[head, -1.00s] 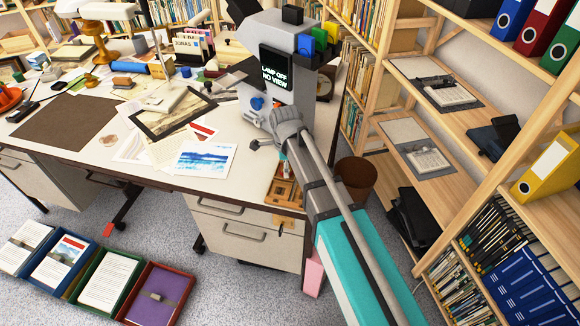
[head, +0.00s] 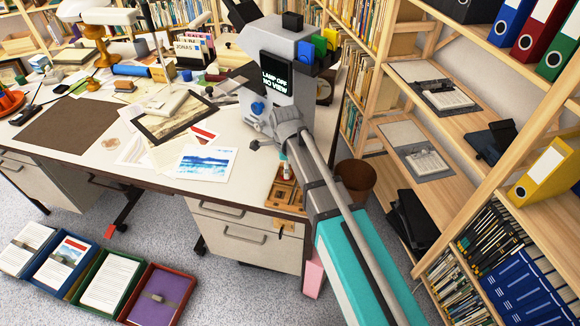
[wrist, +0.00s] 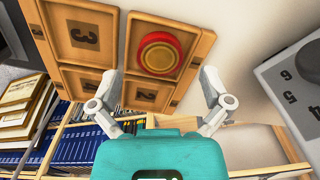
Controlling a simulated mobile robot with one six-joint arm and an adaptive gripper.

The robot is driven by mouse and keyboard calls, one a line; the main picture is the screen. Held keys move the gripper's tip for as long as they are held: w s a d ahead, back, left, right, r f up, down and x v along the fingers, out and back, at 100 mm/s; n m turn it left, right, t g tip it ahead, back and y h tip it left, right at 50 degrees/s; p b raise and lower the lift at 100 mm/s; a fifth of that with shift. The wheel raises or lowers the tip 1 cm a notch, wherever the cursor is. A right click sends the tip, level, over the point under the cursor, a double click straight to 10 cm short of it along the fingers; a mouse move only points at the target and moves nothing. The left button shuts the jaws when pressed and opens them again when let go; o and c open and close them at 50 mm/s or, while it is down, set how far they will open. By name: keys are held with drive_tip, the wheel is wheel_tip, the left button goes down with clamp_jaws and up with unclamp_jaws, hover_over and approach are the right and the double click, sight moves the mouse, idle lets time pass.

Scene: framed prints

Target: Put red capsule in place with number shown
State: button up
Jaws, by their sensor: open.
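In the wrist view a round red capsule (wrist: 159,52) with a yellow centre lies in a compartment of a wooden tray (wrist: 204,42). The compartment to its left bears the number 3 (wrist: 84,36). In the head view the tray (head: 284,193) sits at the desk's right front corner, partly hidden by my arm. A screen (head: 276,77) on a grey machine reads "LAMP OFF NO VIEW".
The grey machine (wrist: 298,98) with numbers 5 and 6 stands right of the tray in the wrist view. Prints (head: 206,162) lie on the desk (head: 100,165). Wooden shelves (head: 455,130) and a brown bin (head: 356,178) are to the right. Coloured trays (head: 160,293) lie on the floor.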

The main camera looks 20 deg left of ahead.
wheel_tip(320, 180, up, 10)
drive_tip(key=p, duration=0.9)
drive_tip(key=shift+r+p, duration=0.25)
drive_tip(key=shift+p, duration=0.15)
idle(0.6)
drive_tip(key=s+d+n, duration=0.3)
drive_tip(key=d+n, duration=0.4)
drive_tip(key=d, duration=1.2)
drive_tip(key=s+d+n, duration=0.3)
drive_tip(key=d+n, duration=0.4)
drive_tip(key=d, duration=1.1)
drive_tip(key=shift+d, duration=0.35)
